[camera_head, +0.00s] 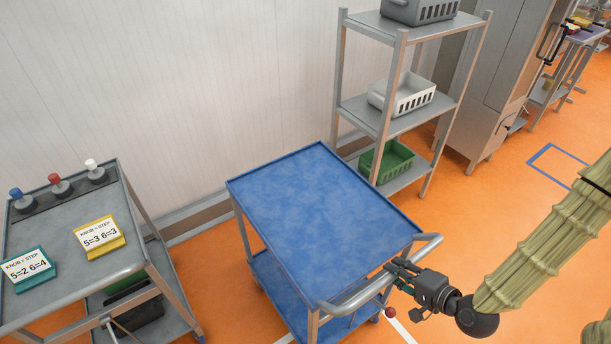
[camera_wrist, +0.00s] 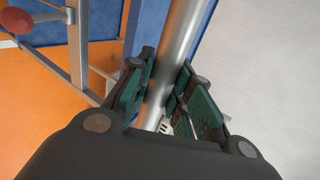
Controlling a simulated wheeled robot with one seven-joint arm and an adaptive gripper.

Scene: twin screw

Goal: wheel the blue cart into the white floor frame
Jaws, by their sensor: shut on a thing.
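The blue cart (camera_head: 318,200) stands on the orange floor in the middle of the head view, with a blue top, a lower blue shelf and a grey push handle (camera_head: 385,278) at its near right side. My gripper (camera_head: 398,272) is shut on that handle. In the wrist view the handle bar (camera_wrist: 178,70) runs between the green finger pads of my gripper (camera_wrist: 172,100). Of the white floor frame, a white line (camera_head: 402,328) shows on the floor at the bottom, right of the cart; the rest is hidden or out of view.
A grey table (camera_head: 118,270) with knobs and number cards stands on the left. A shelf rack (camera_head: 397,35) with bins stands close behind the cart, near the wall. A blue floor outline (camera_head: 555,165) lies at the right. Open orange floor (camera_head: 460,225) lies right of the cart.

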